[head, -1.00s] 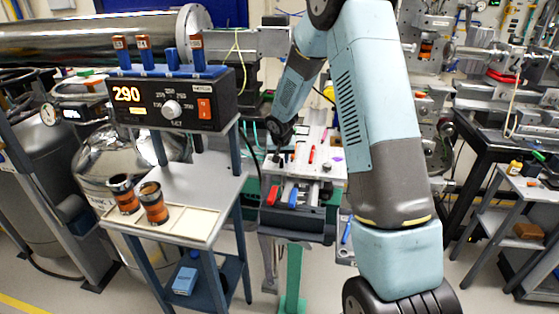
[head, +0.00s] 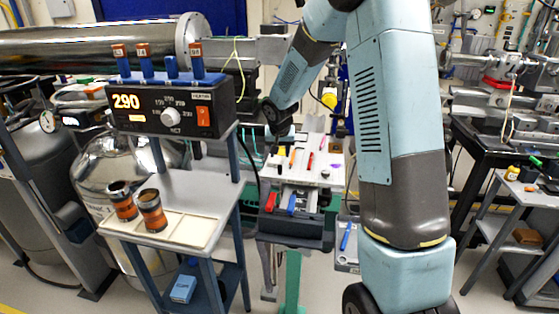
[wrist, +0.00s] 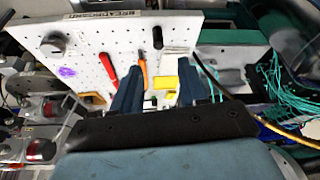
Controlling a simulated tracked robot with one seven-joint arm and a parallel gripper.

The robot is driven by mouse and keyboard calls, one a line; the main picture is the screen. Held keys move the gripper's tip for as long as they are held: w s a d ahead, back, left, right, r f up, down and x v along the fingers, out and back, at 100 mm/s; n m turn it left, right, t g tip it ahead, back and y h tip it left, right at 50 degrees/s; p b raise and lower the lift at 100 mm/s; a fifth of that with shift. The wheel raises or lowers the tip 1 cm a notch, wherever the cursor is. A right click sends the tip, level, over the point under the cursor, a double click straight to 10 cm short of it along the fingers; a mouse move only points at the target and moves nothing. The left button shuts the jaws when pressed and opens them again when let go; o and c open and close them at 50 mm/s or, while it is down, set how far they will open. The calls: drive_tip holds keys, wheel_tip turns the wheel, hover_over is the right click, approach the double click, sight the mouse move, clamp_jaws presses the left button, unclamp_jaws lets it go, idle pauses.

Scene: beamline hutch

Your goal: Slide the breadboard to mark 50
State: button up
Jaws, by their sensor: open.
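The breadboard (head: 312,172) is a pale plate with holes on a dark rail carriage in the middle of the head view. It fills the upper left of the wrist view (wrist: 90,28), with a label on its far edge. On it are a red-handled tool (wrist: 108,72), an orange-handled tool (wrist: 142,66), a black post (wrist: 157,38), a dark knob (wrist: 55,43) and a yellow block (wrist: 165,82). My gripper (wrist: 160,85) is open, its fingers spread over the board's edge area with nothing seen held. I cannot read any scale or mark 50.
A red (head: 271,202) and a blue handle (head: 292,204) sit at the carriage front. Left stands a table with a controller reading 290 (head: 170,105) and two brown cylinders. A steel beam pipe (head: 90,45) runs behind. Green cables (wrist: 272,78) lie right of the board.

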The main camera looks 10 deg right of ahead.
drive_tip(key=shift+v, duration=2.4)
drive_tip(key=s+d+r, duration=0.1)
drive_tip(key=s+r, duration=0.5)
drive_tip(key=s, duration=0.3)
drive_tip(key=s+d+r+n, duration=0.1)
drive_tip(key=s+r, duration=0.5)
drive_tip(key=s, duration=0.3)
drive_tip(key=s+d+r, duration=0.2)
drive_tip(key=s+r, duration=0.3)
drive_tip(key=s, duration=0.3)
drive_tip(key=s+n+t+y, duration=0.1)
drive_tip(key=s, duration=1)
drive_tip(key=shift+s+a+r+n, duration=0.25)
drive_tip(key=shift+a+n, duration=0.05)
drive_tip(key=shift+a, duration=0.1)
drive_tip(key=shift+d, duration=0.1)
